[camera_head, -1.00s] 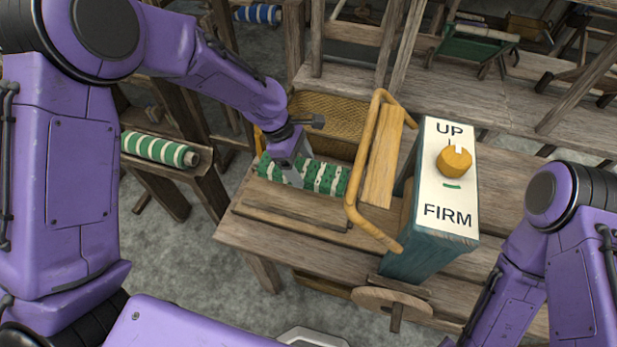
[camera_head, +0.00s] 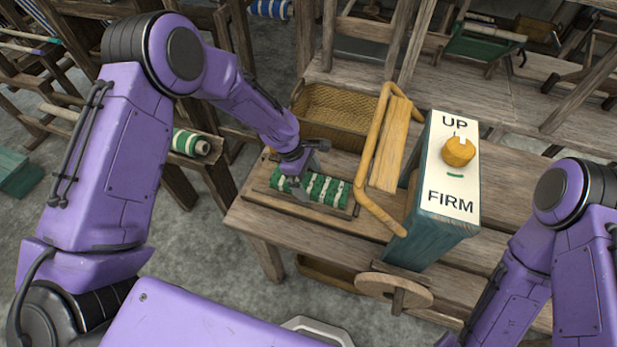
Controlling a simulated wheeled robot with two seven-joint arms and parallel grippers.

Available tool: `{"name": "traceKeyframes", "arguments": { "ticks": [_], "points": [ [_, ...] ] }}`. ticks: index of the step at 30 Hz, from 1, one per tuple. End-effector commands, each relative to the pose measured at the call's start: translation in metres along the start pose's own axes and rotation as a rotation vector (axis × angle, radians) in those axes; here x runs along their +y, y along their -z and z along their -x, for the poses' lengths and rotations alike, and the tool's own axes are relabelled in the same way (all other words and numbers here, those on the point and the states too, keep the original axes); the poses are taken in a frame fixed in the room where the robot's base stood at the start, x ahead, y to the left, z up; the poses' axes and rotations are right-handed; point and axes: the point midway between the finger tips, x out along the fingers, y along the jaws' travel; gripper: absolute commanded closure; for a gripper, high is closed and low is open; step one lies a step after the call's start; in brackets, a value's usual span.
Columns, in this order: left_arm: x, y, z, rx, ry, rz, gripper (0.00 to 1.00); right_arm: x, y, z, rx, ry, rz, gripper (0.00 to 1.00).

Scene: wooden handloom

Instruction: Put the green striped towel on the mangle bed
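The green striped towel (camera_head: 327,190), a roll with green and white bands, lies level at the wooden mangle bed (camera_head: 270,200), inside its low rails. Whether its underside rests fully on the bed is hidden. My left gripper (camera_head: 300,190) points down over the towel's left half, with a finger against its near side; the far finger is hidden. It appears shut on the towel. The yellow bow-shaped handle (camera_head: 368,190) stands just right of the towel. My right arm shows at the right edge, but its gripper is out of view.
A teal box (camera_head: 440,225) with a yellow knob (camera_head: 458,151) and the words UP and FIRM stands right of the handle. A wicker basket (camera_head: 335,115) sits behind the bed. Another green striped roll (camera_head: 188,143) lies on a stand at the left. A wooden wheel (camera_head: 393,291) projects in front.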

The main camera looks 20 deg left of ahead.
Motion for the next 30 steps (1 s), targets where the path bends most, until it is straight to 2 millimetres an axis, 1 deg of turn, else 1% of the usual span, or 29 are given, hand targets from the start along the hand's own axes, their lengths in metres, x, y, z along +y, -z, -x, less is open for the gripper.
{"name": "traceKeyframes", "arguments": {
  "ticks": [5, 8, 11, 18, 21, 25, 30],
  "points": [
    [0.0, 0.0, 0.0, 0.0, 0.0, 0.0, 0.0, 0.0, 0.0, 0.0, 0.0, 0.0, 0.0, 0.57],
    [0.001, -0.003, 0.006, 0.0, -0.002, -0.001, 0.0, 0.0, 0.001, 0.001, 0.0, 0.0, 0.0, 0.57],
    [0.002, -0.002, 0.021, 0.0, -0.005, -0.001, 0.0, 0.0, -0.002, -0.004, 0.0, 0.0, 0.0, 0.57],
    [0.001, -0.001, 0.084, 0.0, -0.006, -0.001, 0.0, -0.001, -0.005, -0.014, 0.0, 0.0, 0.0, 0.57],
    [0.001, -0.002, 0.104, -0.001, -0.005, 0.0, 0.0, -0.001, -0.006, -0.015, 0.0, 0.0, 0.0, 0.57],
    [0.0, -0.002, 0.12, -0.001, -0.001, 0.0, 0.0, -0.002, -0.007, -0.016, 0.0, 0.0, 0.0, 0.57],
    [0.0, -0.002, 0.125, -0.001, 0.0, 0.001, 0.0, -0.002, -0.006, -0.016, 0.0, 0.0, 0.0, 0.57]
  ]
}}
